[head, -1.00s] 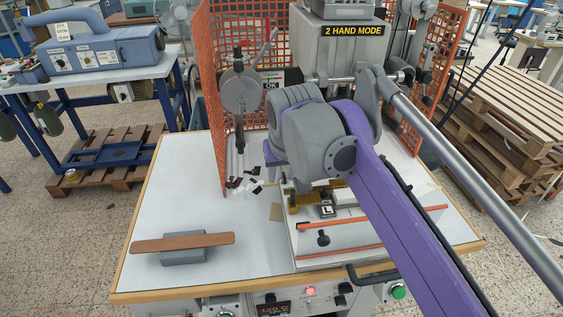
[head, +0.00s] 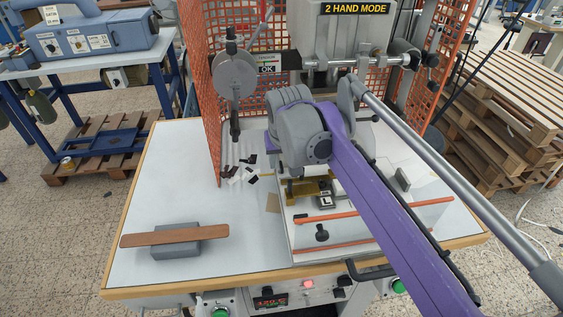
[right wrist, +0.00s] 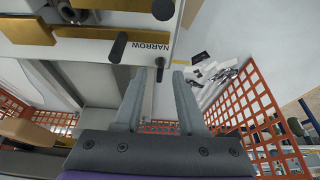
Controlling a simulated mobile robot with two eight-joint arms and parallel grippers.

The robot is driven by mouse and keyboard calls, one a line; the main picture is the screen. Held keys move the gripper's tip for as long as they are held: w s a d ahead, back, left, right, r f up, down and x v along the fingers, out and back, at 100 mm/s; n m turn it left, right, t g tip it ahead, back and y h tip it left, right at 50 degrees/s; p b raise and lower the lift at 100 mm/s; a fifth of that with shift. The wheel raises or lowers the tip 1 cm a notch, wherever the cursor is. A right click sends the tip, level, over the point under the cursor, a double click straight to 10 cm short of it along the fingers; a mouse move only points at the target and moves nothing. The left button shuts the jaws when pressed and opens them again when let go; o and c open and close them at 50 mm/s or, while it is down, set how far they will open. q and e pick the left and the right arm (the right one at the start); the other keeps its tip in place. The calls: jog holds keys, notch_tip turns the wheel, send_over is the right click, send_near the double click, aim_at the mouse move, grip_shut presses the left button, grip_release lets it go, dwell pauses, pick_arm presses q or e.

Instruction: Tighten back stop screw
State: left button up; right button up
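My right arm reaches under the press head in the head view, and its wrist hides the fingers there. In the right wrist view my right gripper (right wrist: 159,76) has its two grey fingers apart with nothing held. A small black pin (right wrist: 160,68) shows just beyond the gap between the fingertips. A black lever (right wrist: 118,47) stands beside the word NARROW on the pale fixture plate (right wrist: 90,50). I cannot tell which of these is the back stop screw. A gold bracket (head: 308,187) and a block marked L (head: 326,200) sit on the fixture. My left gripper is not in view.
The press (head: 350,35) and orange mesh guard (head: 198,90) surround the work area. Black and white scraps (head: 245,168) lie left of the fixture. A wooden bar on a grey block (head: 178,248) stands at front left.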

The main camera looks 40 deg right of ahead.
jog(key=shift+w+d+f, duration=0.1)
jog(key=shift+w+f, duration=0.05)
jog(key=shift+f, duration=0.2)
grip_shut()
